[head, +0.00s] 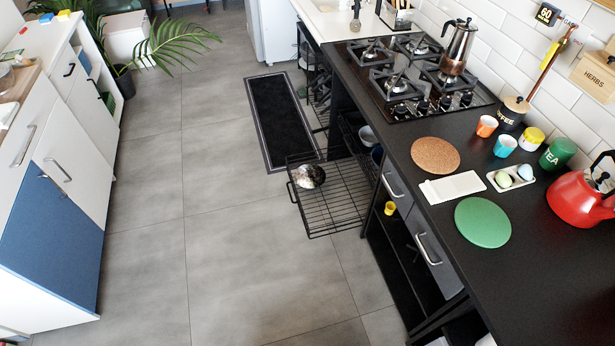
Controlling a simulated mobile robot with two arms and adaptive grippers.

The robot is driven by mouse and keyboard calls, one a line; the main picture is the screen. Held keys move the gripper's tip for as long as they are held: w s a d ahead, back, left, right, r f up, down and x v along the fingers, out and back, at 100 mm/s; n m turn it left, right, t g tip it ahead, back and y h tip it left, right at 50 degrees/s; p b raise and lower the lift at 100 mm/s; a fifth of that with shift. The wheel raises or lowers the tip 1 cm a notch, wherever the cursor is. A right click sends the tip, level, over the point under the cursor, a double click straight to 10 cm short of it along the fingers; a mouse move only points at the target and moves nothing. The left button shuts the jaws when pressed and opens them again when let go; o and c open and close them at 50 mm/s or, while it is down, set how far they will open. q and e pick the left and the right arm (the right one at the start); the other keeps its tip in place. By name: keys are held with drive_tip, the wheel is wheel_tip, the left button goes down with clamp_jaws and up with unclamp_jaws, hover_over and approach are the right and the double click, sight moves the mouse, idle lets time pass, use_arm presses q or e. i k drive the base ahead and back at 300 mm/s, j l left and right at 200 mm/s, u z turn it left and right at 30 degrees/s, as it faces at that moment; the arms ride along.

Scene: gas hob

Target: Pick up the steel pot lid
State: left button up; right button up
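A shiny round steel object, which looks like the pot lid (308,176), lies in the pulled-out black wire drawer (335,211) under the counter. It is near the drawer's far left corner. Its surface shows bright and dark reflections, and its knob cannot be made out clearly. Neither of my grippers shows in the head view.
The wire drawer juts over the grey tiled floor (230,250), which is clear on its left. The black counter (370,110) carries a gas hob (410,75) with a moka pot (456,46), cups, trivets and a red kettle (578,198). White cabinets (75,150) stand left.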

sight(309, 176)
drive_tip(key=i+j, duration=0.25)
drive_tip(key=i, duration=0.25)
drive_tip(key=i+j, duration=0.25)
drive_tip(key=i, duration=0.2)
drive_tip(key=i+j, duration=0.25)
drive_tip(key=i, duration=0.25)
drive_tip(key=z, duration=0.05)
